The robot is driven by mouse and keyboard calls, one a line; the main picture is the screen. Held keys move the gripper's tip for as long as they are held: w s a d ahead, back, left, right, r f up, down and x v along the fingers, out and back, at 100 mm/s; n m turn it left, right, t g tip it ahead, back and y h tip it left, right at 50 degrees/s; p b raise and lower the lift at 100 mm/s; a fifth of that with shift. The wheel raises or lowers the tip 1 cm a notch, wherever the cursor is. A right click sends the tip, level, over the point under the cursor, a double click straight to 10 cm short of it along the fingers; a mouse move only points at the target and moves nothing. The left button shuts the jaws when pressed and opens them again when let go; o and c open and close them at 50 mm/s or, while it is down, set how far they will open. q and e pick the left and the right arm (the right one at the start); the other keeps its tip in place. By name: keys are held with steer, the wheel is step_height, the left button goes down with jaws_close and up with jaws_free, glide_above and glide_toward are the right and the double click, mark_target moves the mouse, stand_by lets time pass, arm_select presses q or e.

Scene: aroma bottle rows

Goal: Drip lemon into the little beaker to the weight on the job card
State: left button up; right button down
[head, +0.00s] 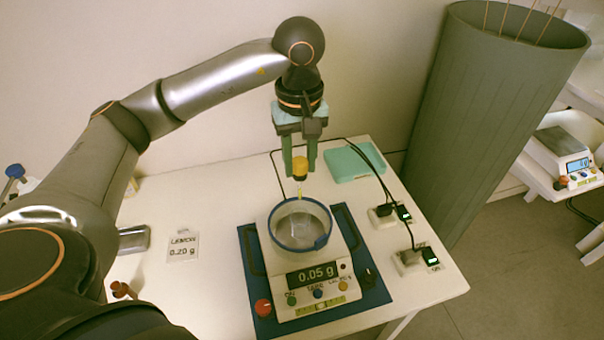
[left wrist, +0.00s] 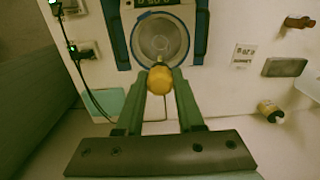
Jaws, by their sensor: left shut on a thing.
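My left gripper (head: 299,165) is shut on the yellow bulb of a dropper (head: 300,168) and holds it tip down. The bulb (left wrist: 160,79) also shows between the fingers in the left wrist view. The dropper's thin yellowish tip is above a blue-rimmed clear ring (head: 276,236) on the scale (head: 312,298). The little clear beaker (head: 301,239) stands inside the ring; its contents are too faint to tell. The display (head: 317,274) reads 0.05 g. The job card (head: 183,247) reads lemon, 0.20 g. My right gripper is not in view.
The scale stands on a blue mat (head: 251,271). A teal pad (head: 354,162) lies behind it, and power plugs with cables (head: 411,260) lie to the right. A small bottle (left wrist: 269,111) shows in the left wrist view. A large grey-green bin (head: 490,100) stands beyond the table.

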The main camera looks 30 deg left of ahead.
mark_target(300, 175)
arm_select(q)
steer(key=shift+f+b, duration=1.55)
steer(key=shift+f, duration=0.25)
steer(key=shift+o, duration=1.1)
jaws_close()
steer(key=shift+c, duration=0.6)
jaws_free()
steer(key=shift+c, duration=0.5)
